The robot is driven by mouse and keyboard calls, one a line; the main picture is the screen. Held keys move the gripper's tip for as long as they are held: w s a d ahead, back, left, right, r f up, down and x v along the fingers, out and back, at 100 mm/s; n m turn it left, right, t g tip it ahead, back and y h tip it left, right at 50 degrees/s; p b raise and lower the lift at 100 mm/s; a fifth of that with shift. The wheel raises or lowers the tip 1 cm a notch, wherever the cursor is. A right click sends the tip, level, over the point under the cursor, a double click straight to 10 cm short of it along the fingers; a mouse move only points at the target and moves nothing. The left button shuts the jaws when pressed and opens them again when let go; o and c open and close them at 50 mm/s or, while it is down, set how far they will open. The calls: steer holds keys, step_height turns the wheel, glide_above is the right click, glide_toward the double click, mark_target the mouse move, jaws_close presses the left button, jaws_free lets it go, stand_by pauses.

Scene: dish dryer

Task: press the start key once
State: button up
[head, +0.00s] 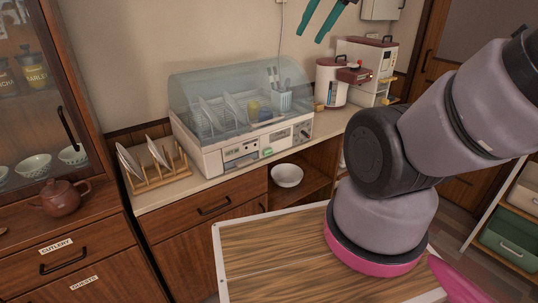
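The dish dryer (213,158) stands on the counter against the wall, its clear lid (222,82) down over plates and cups. Its front panel has a dark display area (240,150), a small green key (267,152) low near the middle, and more controls with a dial on the right. Labels are too small to read, so I cannot confirm which key is start. My gripper (322,22) shows at the top edge as two teal fingers, apart with an empty gap between them. It is high above the dryer and appears clear of it; its upper part is cut off.
A wooden rack (158,176) with plates stands left of the dryer. A red-and-white appliance (333,84) and a coffee machine (368,70) stand to its right. A white bowl (287,175) sits on the open shelf below. A teapot (62,197) is on the left cabinet.

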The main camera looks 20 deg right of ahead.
jaws_close()
stand_by(1.5)
